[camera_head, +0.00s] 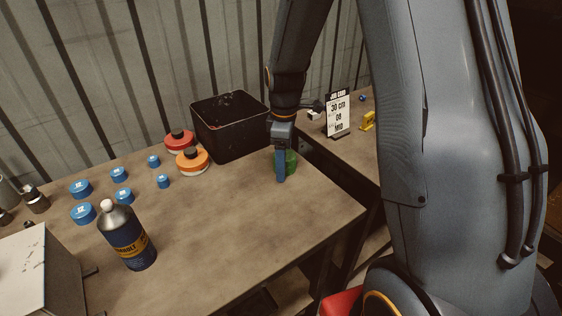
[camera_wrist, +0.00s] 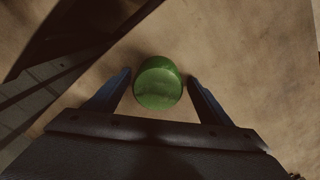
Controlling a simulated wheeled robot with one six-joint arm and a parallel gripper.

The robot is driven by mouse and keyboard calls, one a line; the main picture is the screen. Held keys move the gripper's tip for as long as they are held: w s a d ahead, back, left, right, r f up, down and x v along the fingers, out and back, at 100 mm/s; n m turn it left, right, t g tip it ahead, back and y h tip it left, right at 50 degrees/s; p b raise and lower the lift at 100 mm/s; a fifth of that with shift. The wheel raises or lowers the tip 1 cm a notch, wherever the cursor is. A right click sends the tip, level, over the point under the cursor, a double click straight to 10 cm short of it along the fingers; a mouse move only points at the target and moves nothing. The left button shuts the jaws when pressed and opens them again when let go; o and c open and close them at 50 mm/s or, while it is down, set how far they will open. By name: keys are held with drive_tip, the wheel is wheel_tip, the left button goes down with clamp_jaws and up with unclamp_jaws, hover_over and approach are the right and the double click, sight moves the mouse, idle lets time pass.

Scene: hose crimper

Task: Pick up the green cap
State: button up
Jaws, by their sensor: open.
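The green cap (camera_wrist: 158,82) stands on the brown table, near its right edge in the head view. My gripper (camera_wrist: 160,85) is open, with one blue finger on each side of the cap and a visible gap on both sides in the wrist view. In the head view my gripper (camera_head: 282,165) points down at the table and a blue finger hides part of the green cap (camera_head: 291,160). The cap looks upright and is not held.
A black bin (camera_head: 232,128) stands just left of my gripper. Orange (camera_head: 192,160) and red (camera_head: 179,141) containers, several blue caps (camera_head: 80,188) and a dark bottle (camera_head: 127,238) are farther left. A sign (camera_head: 338,115) stands on the right. The table's front middle is clear.

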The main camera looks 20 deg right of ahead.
drive_tip(key=c, duration=1.1)
drive_tip(key=shift+c, duration=0.2)
